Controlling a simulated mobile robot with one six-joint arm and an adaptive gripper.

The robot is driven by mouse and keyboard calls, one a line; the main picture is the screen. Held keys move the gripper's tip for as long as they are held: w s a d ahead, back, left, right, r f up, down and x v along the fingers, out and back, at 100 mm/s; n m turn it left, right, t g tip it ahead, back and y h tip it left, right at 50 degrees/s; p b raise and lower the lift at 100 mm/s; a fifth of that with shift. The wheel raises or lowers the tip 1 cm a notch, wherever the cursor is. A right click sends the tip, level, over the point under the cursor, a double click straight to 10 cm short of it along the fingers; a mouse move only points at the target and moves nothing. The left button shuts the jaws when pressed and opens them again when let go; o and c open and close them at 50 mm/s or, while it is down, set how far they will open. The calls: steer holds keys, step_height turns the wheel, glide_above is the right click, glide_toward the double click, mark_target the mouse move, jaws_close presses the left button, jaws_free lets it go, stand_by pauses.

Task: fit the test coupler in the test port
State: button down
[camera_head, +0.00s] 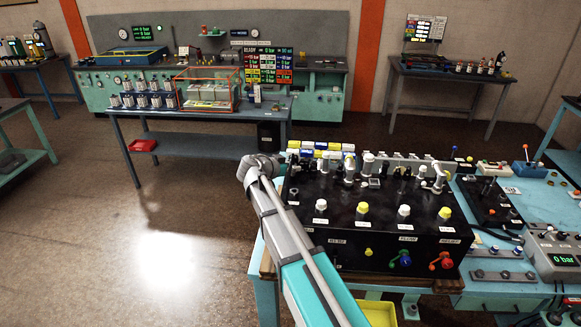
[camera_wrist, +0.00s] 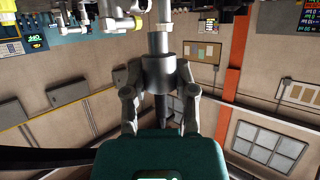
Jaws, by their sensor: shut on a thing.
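In the wrist view my gripper (camera_wrist: 158,95) is shut on a dark grey cylindrical body, which I take to be the test coupler (camera_wrist: 158,72). A paler, narrower stem (camera_wrist: 158,42) runs from it to the top edge of the picture. Whether that stem is part of the coupler or of a port, and whether the two touch, I cannot tell. In the head view the black hydraulic block (camera_head: 340,225) carries several fittings and capped knobs on top. My gripper and the coupler are hidden there, and I cannot pick out the test port.
In the wrist view pale fittings (camera_wrist: 110,22) crowd close beside the stem at upper left. In the head view a blue bench (camera_head: 500,265) bears the block, a gauge box (camera_head: 556,255) and loose hardware. A yellow tray (camera_head: 378,313) is below.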

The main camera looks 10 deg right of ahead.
steer(key=shift+w+d, duration=0.1)
steer(key=shift+d, duration=0.15)
steer(key=shift+s+f+b, duration=0.2)
steer(key=shift+f+b, duration=2.7)
steer(key=shift+f+b, duration=1.3)
steer(key=shift+c, duration=1.7)
jaws_free()
steer(key=shift+r, duration=0.2)
step_height(320, 180, up, 8)
steer(key=p, duration=0.8)
